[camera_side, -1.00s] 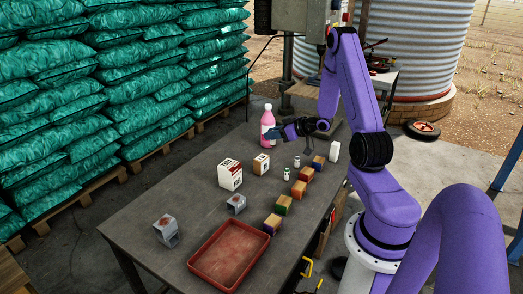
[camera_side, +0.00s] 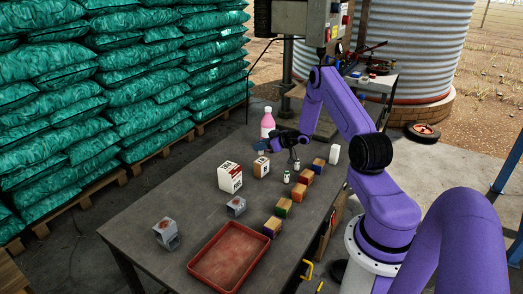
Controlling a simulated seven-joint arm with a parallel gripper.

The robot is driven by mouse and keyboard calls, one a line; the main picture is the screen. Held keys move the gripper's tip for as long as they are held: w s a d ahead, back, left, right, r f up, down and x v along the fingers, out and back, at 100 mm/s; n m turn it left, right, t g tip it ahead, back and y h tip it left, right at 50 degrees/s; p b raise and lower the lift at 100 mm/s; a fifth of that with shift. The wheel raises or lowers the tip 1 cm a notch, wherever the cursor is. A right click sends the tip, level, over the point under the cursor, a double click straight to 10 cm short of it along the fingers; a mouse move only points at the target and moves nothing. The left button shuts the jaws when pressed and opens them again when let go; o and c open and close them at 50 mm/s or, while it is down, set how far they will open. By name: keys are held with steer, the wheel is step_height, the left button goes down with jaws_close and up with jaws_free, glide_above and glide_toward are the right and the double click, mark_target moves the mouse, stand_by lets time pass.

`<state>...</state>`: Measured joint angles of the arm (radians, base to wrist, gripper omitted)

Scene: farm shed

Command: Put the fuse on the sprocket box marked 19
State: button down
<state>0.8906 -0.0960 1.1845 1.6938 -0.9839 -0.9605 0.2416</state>
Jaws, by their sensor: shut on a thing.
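My gripper (camera_side: 268,145) reaches left over the far part of the table, just in front of the pink bottle. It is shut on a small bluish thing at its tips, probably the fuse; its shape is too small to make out. Below it stands a small orange and white box (camera_side: 262,167). A larger white and red box (camera_side: 230,177) with dark print stands to its left and nearer. I cannot read the number 19 on either box, nor tell which is the sprocket box.
A pink bottle (camera_side: 267,124) stands behind my gripper. Two small vials (camera_side: 287,176) and a row of coloured blocks (camera_side: 284,207) stand to the right. Grey blocks (camera_side: 166,233) and a red tray (camera_side: 228,258) are nearer.

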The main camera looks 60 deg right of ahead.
steer(key=shift+f, duration=0.95)
steer(key=shift+f, duration=0.15)
steer(key=c, duration=0.9)
jaws_free()
